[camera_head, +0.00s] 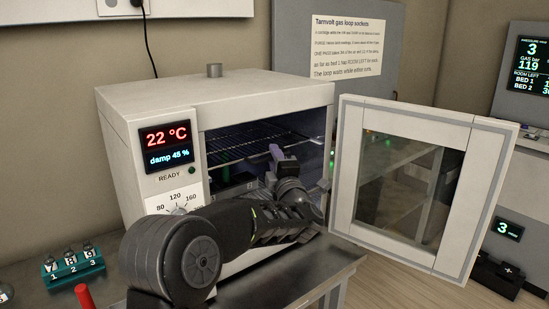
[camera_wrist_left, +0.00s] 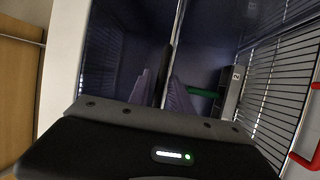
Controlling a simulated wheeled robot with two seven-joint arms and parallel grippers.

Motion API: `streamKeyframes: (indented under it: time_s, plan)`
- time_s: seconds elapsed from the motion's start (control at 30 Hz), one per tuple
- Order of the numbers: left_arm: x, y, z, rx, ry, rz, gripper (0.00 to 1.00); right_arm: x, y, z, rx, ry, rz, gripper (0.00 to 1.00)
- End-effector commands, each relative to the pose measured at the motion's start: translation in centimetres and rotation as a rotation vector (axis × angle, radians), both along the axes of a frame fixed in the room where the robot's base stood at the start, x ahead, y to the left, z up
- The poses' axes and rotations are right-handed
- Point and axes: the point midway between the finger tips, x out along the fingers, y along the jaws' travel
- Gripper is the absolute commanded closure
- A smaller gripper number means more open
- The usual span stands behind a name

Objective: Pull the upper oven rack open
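The white oven (camera_head: 150,110) stands on a grey table with its glass door (camera_head: 410,185) swung open to the right. The upper rack (camera_head: 255,145), a dark wire shelf, lies inside the oven. My left gripper (camera_head: 277,152) reaches in at the rack's front edge. In the left wrist view, turned sideways, the fingers (camera_wrist_left: 166,88) stand apart on either side of a dark bar (camera_wrist_left: 166,65) along the edge-on upper rack. A gap shows by the left finger; contact on the other side is unclear. My right gripper is out of view.
A lower wire rack (camera_wrist_left: 283,85) has a red handle (camera_wrist_left: 305,160) and a block marked 2 (camera_wrist_left: 233,88) near it. On the table stand a teal holder (camera_head: 74,268) with several small items and a red cylinder (camera_head: 84,296). The door borders the arm's right side.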

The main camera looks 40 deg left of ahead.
Motion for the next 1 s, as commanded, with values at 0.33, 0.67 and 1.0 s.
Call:
streamKeyframes:
  time_s: [0.33, 0.67, 1.0]
  plan:
    - [-0.01, -0.02, 0.0, 0.0, 0.0, 0.0, 1.0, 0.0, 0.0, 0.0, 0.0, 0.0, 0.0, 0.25]
    - [-0.02, -0.02, -0.03, -0.001, 0.001, 0.0, 1.0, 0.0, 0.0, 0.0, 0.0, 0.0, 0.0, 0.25]
    - [-0.02, -0.02, -0.04, -0.001, 0.001, 0.0, 1.0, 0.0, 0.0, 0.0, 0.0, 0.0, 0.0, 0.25]
